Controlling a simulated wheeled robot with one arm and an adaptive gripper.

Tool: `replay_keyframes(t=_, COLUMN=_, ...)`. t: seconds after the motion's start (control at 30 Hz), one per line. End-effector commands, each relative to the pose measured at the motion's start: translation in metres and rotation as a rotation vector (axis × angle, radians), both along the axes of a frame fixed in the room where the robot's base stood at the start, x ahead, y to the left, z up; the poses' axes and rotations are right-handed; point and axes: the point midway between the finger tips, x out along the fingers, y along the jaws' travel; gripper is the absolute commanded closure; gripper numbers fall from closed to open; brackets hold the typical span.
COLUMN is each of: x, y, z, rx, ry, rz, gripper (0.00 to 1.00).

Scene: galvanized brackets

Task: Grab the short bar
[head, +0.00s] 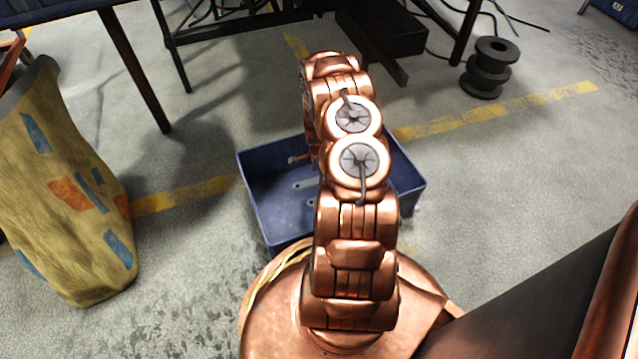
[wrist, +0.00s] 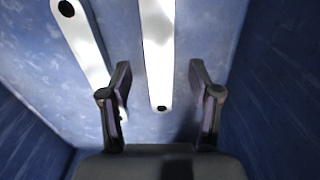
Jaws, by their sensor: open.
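Two pale metal bars with dark round holes lie on the floor of the blue crate (head: 278,237). In the wrist view, one bar (wrist: 158,45) runs up the middle and out of the top edge, its near rounded end between my fingers. The other bar (wrist: 88,48) slants on the left, its lower end partly behind my left finger. I cannot tell which is the short bar, as neither shows whole. My gripper (wrist: 159,75) is open and empty, pointing into the crate. In the head view my arm hides the gripper and part of the crate.
Crate walls rise close on the left (wrist: 30,125) and right (wrist: 270,110) of my gripper. A yellow patched sack-like object (head: 70,200) stands at left. A black spool (head: 490,68) stands at back right. A dark table stands behind. The floor right of the crate is clear.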

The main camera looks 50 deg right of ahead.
Motion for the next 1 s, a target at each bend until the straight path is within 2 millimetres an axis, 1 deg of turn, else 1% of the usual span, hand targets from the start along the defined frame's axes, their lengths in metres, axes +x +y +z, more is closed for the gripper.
replay_keyframes(t=0.03, x=0.0, y=0.001, z=-0.012, rx=0.0, ry=0.001, rz=0.0, gripper=0.38)
replay_keyframes(t=0.13, x=0.0, y=0.001, z=-0.023, rx=0.001, ry=0.0, rz=-0.001, gripper=0.38)
replay_keyframes(t=0.23, x=0.0, y=0.001, z=-0.026, rx=0.001, ry=0.0, rz=-0.001, gripper=0.38)
replay_keyframes(t=0.4, x=0.0, y=0.001, z=-0.024, rx=0.001, ry=0.0, rz=-0.001, gripper=0.38)
replay_keyframes(t=0.47, x=0.0, y=0.001, z=-0.024, rx=0.001, ry=0.0, rz=-0.001, gripper=0.43)
replay_keyframes(t=1.0, x=0.0, y=0.001, z=-0.024, rx=0.001, ry=0.0, rz=0.0, gripper=0.99)
